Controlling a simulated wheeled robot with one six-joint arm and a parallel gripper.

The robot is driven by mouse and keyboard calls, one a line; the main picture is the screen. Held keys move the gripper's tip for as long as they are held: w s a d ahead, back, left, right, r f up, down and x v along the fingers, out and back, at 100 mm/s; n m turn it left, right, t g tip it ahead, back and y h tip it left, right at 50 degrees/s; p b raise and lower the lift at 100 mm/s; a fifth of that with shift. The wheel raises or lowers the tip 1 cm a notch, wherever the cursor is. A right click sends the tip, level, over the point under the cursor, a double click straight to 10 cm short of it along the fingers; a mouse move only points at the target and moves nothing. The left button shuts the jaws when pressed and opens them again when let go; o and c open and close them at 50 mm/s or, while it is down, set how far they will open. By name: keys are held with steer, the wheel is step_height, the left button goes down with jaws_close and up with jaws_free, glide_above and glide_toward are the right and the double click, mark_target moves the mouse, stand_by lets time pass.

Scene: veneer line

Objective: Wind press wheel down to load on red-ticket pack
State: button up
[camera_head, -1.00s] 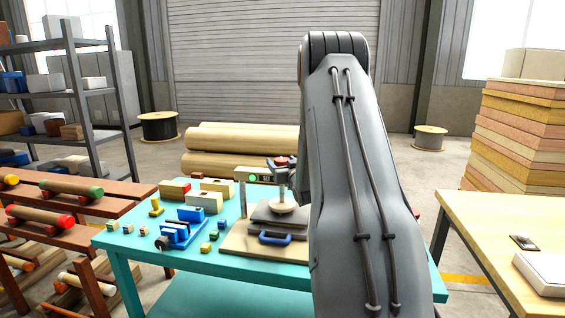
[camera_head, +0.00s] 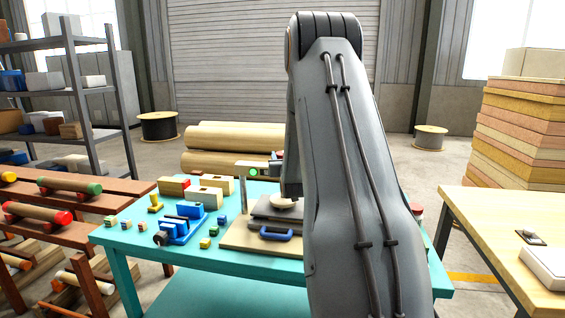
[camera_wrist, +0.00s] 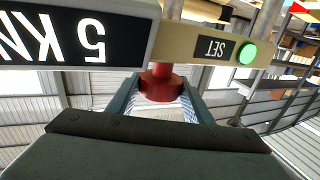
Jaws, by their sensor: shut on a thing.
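The press stands on the teal table (camera_head: 190,262). It has a pale base board (camera_head: 236,240), grey plates (camera_head: 262,222) with a blue handle (camera_head: 275,234) at the front, and a round pale pressing disc (camera_head: 284,203) touching or close above the plates. Its cream beam carries a lit green lamp (camera_head: 253,172), marked SET in the wrist view (camera_wrist: 246,53), beside a 5 KN plate (camera_wrist: 70,38). My gripper (camera_wrist: 160,108) is shut on the red wheel part (camera_wrist: 160,88) under the beam in that view. My arm hides most of the wheel in the head view. No red ticket is readable.
A red-and-cream block (camera_head: 172,188), a blue vise (camera_head: 182,226) and several small blocks lie on the table's left. Roller racks (camera_head: 50,230) stand left, a wooden bench (camera_head: 480,215) right. Logs (camera_head: 235,137) lie behind.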

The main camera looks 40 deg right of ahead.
stand_by(0.3)
steer(key=o, duration=1)
steer(key=shift+o, duration=0.2)
steer(key=b+v, duration=0.2)
steer(key=v, duration=0.6)
steer(key=shift+w, duration=0.1)
steer(key=shift+a, duration=0.15)
